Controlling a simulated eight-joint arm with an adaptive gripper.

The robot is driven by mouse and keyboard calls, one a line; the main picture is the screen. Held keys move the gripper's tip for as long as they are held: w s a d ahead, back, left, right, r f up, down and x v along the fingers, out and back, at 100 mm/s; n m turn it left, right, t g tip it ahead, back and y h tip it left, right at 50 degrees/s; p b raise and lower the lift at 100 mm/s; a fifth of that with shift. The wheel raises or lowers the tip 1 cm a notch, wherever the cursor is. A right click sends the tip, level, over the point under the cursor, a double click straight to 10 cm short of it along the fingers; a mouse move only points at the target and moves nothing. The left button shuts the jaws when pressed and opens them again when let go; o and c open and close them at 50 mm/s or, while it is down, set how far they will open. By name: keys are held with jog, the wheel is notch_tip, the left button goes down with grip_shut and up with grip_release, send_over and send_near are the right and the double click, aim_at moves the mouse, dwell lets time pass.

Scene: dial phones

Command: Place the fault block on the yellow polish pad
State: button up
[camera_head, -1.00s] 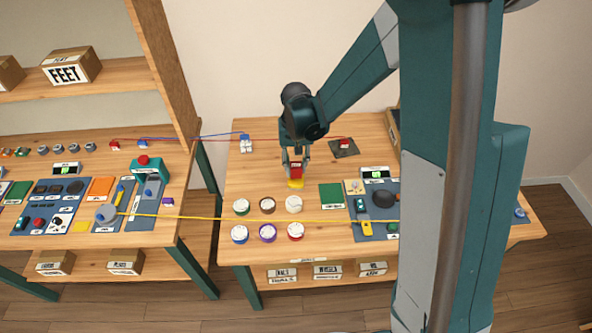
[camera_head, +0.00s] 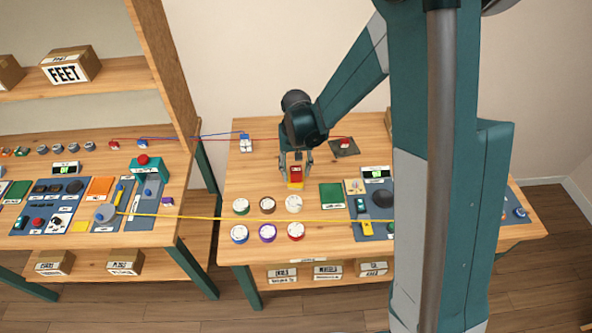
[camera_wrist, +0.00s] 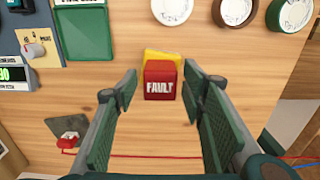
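The red fault block (camera_wrist: 159,82), lettered FAULT, rests on the yellow polish pad (camera_wrist: 165,58) in the wrist view; a strip of pad shows past its far edge. In the head view the block (camera_head: 296,173) sits on the table with a yellow edge of the pad (camera_head: 295,185) below it. My gripper (camera_wrist: 158,82) is open, its green-padded fingers spread to either side of the block with gaps, not touching it. In the head view my gripper (camera_head: 295,163) is over the block, fingers apart.
Several round dials (camera_head: 268,206) stand in front of the pad. A green pad (camera_head: 331,196) and a blue-grey tool tray (camera_head: 378,226) lie to the right. A yellow cord (camera_head: 270,218) crosses the table front. A red-and-white piece (camera_head: 344,144) sits on a dark mat behind.

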aim_at(296, 170)
jog(key=shift+r, duration=0.2)
notch_tip(296, 170, up, 12)
jog(key=p, duration=0.1)
dwell(0.8)
dwell(0.8)
jog(key=s+d+r+t, duration=0.3)
jog(key=s+d+r, duration=0.7)
jog(key=r, duration=0.4)
jog(key=s+d+r+t, duration=0.2)
jog(key=s+d, duration=0.1)
jog(key=s, duration=0.5)
jog(key=s+d+r+t, duration=0.1)
jog(key=s+d, duration=0.3)
jog(key=s, duration=0.4)
jog(key=shift+r+t, duration=0.4)
jog(key=shift+t, duration=0.2)
jog(key=shift+s, duration=0.1)
